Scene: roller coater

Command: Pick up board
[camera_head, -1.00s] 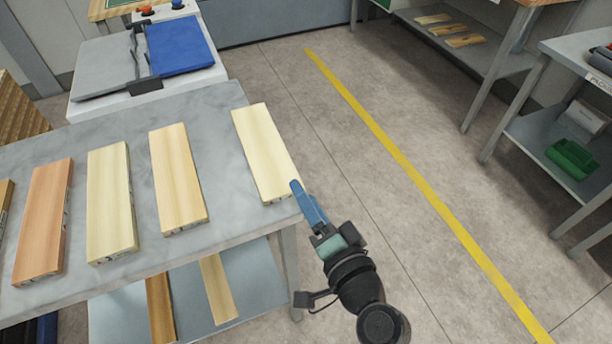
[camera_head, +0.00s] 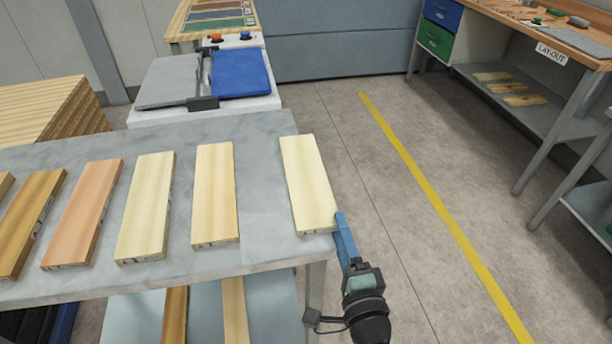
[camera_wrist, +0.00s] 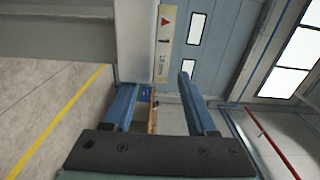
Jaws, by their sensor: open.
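Several flat wooden boards lie side by side on a grey table (camera_head: 262,215). The rightmost is a pale board (camera_head: 308,185) at the table's right end. Left of it are a light tan board (camera_head: 214,190), a pale yellowish board (camera_head: 146,205), a reddish board (camera_head: 84,212) and a brown board (camera_head: 28,220). My gripper (camera_head: 343,222) is at the near right corner of the rightmost board, its blue fingers beside the board's end. In the wrist view my gripper (camera_wrist: 160,82) is open and empty, with a board's marked edge (camera_wrist: 165,45) ahead of the gap.
A machine with a blue panel (camera_head: 240,82) stands behind the table. Other boards (camera_head: 235,308) lie on the shelf below. Open floor with a yellow line (camera_head: 440,210) is on the right, then a workbench with a wooden top (camera_head: 560,32). Stacked wood (camera_head: 50,110) is at the left.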

